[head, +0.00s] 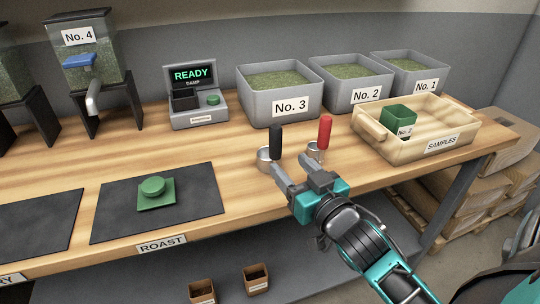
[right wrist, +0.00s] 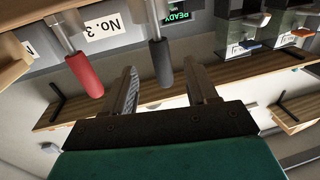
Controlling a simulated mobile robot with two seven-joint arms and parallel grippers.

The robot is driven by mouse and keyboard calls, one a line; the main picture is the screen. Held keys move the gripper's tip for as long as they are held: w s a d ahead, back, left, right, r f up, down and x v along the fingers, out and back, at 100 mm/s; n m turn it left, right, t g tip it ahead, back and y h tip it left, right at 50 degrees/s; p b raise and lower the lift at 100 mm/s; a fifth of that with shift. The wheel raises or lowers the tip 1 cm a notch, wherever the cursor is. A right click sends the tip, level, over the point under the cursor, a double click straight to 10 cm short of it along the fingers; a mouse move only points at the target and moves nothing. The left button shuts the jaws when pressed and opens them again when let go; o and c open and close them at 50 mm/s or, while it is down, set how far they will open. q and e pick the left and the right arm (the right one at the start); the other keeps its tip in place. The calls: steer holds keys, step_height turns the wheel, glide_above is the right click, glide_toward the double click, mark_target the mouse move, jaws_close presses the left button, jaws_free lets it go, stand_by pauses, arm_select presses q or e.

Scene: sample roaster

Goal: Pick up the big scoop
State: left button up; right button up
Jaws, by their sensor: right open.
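Two scoops stand handle-up near the front of the wooden bench. One has a black handle (head: 275,139) and a metal bowl; the other has a red handle (head: 325,131) and a metal bowl. The black-handled bowl looks slightly larger, but the gripper partly hides both. My right gripper (head: 291,166) is open and empty, just in front of the scoops. In the right wrist view the black handle (right wrist: 160,62) shows in the gap between the fingers (right wrist: 165,85), with no visible contact. The red handle (right wrist: 84,75) is outside the left finger. My left gripper is out of view.
Grey bins No. 3 (head: 290,107), No. 2 and No. 1 stand behind. A scale (head: 195,112) stands behind left.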

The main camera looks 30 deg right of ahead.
mark_target(279, 151)
steer(key=shift+w+d+r, duration=0.1)
steer(key=shift+w+d, duration=0.05)
steer(key=shift+w, duration=1.75)
steer(key=shift+w+d+r, duration=0.1)
steer(key=shift+w+d, duration=0.05)
steer(key=shift+w, duration=1.7)
steer(key=c, duration=1)
jaws_close()
